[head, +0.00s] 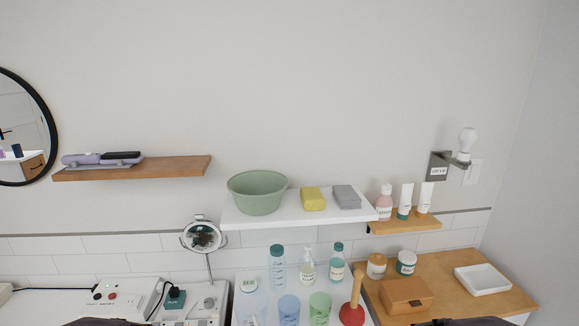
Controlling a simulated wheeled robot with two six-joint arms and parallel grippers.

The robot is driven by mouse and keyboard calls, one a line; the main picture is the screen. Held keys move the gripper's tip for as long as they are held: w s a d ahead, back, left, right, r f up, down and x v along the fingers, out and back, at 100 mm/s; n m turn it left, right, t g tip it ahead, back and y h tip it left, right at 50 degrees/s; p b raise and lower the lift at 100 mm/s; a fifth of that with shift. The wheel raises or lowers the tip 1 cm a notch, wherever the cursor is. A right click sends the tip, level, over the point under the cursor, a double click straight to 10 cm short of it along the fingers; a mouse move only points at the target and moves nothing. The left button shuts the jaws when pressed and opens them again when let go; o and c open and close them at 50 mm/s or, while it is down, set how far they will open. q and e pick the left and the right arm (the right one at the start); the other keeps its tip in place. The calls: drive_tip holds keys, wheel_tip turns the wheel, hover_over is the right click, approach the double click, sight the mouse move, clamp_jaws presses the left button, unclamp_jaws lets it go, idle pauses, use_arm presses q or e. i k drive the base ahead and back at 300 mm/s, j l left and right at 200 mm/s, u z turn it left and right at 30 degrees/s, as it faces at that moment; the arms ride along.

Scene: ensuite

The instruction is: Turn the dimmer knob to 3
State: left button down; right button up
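A small round grey-white knob (209,303) shows on a white unit at the lower left, below the round mirror on a stand; it may be the dimmer knob, but its marks are too small to read. A white box (118,299) to its left carries small red and dark round controls, also too small to read. Dark shapes at the bottom edge may be parts of my arms. Neither gripper can be made out, and nothing is seen touching the knob.
A dark green plug (175,298) with a black cable sits just left of the knob. The stand mirror (203,237) rises above it. Bottles and tumblers (289,309) stand to the right, with a red plunger (352,312). A white shelf (290,217) holds a green bowl (257,193).

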sight(209, 302)
drive_tip(key=i+j+u, duration=0.1)
drive_tip(key=u, duration=0.4)
drive_tip(key=i+j+u, duration=0.15)
drive_tip(key=u, duration=0.3)
drive_tip(key=i+j+u, duration=0.1)
drive_tip(key=u, duration=0.4)
drive_tip(key=i, duration=0.1)
